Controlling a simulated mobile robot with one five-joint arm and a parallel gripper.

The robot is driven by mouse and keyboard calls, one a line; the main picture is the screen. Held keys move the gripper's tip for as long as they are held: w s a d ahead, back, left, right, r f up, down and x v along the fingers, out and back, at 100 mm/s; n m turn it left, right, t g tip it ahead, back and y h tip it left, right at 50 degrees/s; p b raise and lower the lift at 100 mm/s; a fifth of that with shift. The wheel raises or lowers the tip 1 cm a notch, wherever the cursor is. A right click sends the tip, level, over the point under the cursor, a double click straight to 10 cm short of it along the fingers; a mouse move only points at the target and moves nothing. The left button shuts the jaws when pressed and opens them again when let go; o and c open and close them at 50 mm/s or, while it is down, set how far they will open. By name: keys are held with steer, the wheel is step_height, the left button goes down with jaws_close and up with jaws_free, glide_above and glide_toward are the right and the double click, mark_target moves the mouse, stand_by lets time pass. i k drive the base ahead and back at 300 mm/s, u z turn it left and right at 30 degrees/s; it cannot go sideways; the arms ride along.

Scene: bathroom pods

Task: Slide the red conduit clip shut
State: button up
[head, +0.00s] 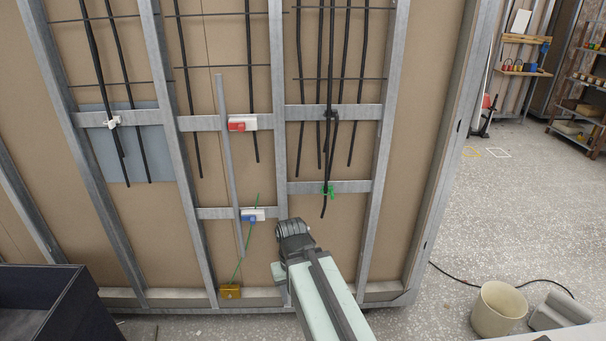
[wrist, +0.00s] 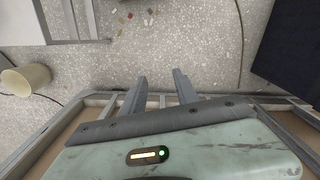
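The red conduit clip (head: 237,125) is on the upper crossbar of the middle wall bay in the head view. It has a red part on the left and a white part on the right, with a grey conduit running just to its left. In the head view my arm reaches up from the bottom, and its dark end is below and to the right of the clip, well apart from it. My gripper (wrist: 160,75) shows in the wrist view with two grey fingers apart and nothing between them. The clip is not in the wrist view.
A blue and white clip (head: 252,215) is on the lower crossbar, left of my arm's end. Black cables hang in the bays, and a green wire runs to a yellow box (head: 229,291). A dark bin (head: 45,305) stands lower left, a beige bucket (head: 498,309) lower right.

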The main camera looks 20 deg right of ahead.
mark_target(240, 126)
steer(key=u, duration=0.4)
steer(key=k, duration=1.25)
steer(key=u, duration=1)
steer(key=i, duration=1.85)
steer(key=z, duration=0.55)
